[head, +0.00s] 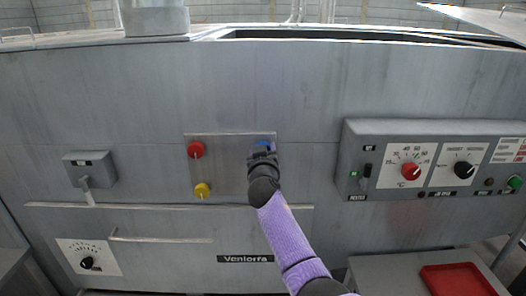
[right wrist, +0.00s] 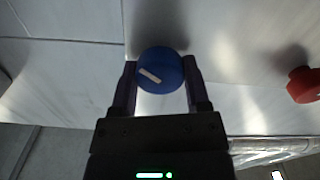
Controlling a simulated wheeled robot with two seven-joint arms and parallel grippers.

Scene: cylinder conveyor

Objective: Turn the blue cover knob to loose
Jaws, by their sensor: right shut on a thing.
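The blue cover knob (right wrist: 160,72) is a round blue disc with a pale pointer mark, seen in the right wrist view. The mark lies at a slant there. In the head view only a small upper part of the knob (head: 263,144) shows above my gripper. My right gripper (right wrist: 160,85) has one finger on each side of the knob and is shut on it. In the head view the right gripper (head: 262,152) reaches the right side of the metal plate (head: 225,170) and hides most of the knob. My left gripper is not in view.
A red knob (head: 196,149) and a yellow knob (head: 202,190) sit on the left of the same plate. A control panel (head: 352,150) with dials projects at the right. A long rail (head: 140,206) and a handle (head: 160,239) run below. A red tray (head: 458,280) lies lower right.

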